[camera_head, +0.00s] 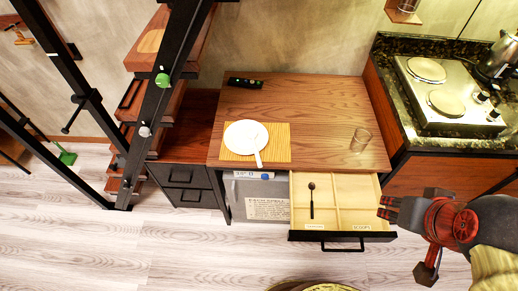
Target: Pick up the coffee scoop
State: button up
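A small dark scoop (312,202) with a round bowl and a thin handle lies in the left compartment of the open drawer (380,236), bowl end toward the back. The drawer is pale wood inside with a black front and sticks out under the wooden table. My gripper (384,206) is at the right edge of the drawer, to the right of the scoop and clearly apart from it. Its fingers point left. They are small and dark here, so their opening is unclear. Nothing shows between them.
A black-framed stair (152,115) stands left. A counter with a hob (440,122) stands right.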

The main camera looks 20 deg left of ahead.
aim_at(251, 134)
jog(key=j+z, duration=0.15)
jog(key=j, duration=0.35)
jog(key=j+z, duration=0.15)
jog(key=j, duration=0.35)
jog(key=k+j+z, duration=0.15)
jog(key=j, duration=0.3)
jog(key=k+j+z, duration=0.15)
jog(key=j, duration=0.35)
jog(key=i, duration=0.05)
